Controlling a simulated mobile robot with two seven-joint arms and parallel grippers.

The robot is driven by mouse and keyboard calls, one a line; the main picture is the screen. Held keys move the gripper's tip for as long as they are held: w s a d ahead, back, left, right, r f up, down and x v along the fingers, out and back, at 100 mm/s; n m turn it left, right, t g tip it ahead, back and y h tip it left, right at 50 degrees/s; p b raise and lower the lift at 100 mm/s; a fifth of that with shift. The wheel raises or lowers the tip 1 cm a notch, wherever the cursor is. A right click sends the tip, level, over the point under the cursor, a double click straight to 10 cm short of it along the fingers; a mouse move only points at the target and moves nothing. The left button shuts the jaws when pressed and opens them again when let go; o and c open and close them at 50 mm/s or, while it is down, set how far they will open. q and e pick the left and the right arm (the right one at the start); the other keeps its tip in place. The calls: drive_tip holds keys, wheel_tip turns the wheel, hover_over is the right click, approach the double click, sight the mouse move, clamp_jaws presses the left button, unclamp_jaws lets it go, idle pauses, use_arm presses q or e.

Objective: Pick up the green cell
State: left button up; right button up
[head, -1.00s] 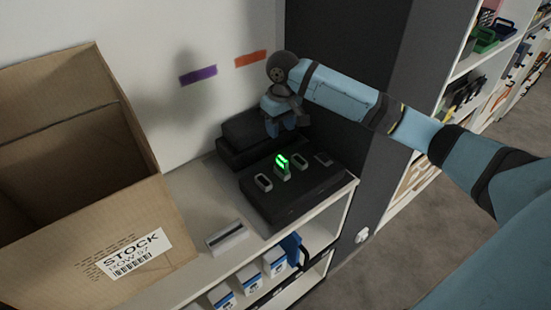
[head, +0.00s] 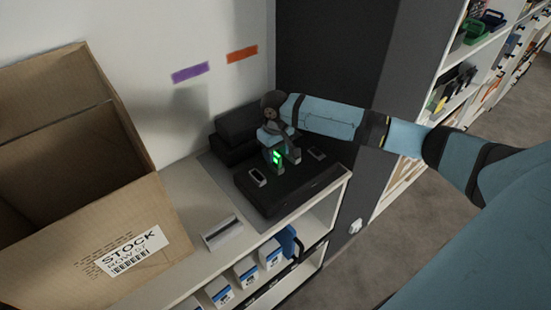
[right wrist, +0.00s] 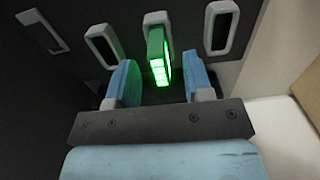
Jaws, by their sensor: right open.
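The green cell (head: 277,156) glows and stands upright in a slot of the black dock (head: 296,190) on the shelf top. It also shows in the right wrist view (right wrist: 158,55), between the two blue fingers. My right gripper (head: 280,152) is over the dock with its fingers down around the cell. In the right wrist view the right gripper (right wrist: 163,84) is open, with a gap on both sides of the cell. The fingers partly hide the cell in the head view. My left gripper is not in view.
White-rimmed slots (head: 257,177) flank the cell closely. A cardboard box (head: 75,190) stands at the left. A small white-grey block (head: 223,232) lies in front of the dock. A wall is behind, and a dark panel (head: 335,60) rises at the right.

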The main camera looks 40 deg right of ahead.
sight(275, 153)
drive_tip(key=shift+f, duration=0.9)
drive_tip(key=shift+c, duration=0.5)
clamp_jaws()
wheel_tip(275, 153, up, 20)
drive_tip(key=b, duration=0.1)
drive_tip(key=shift+b, duration=0.3)
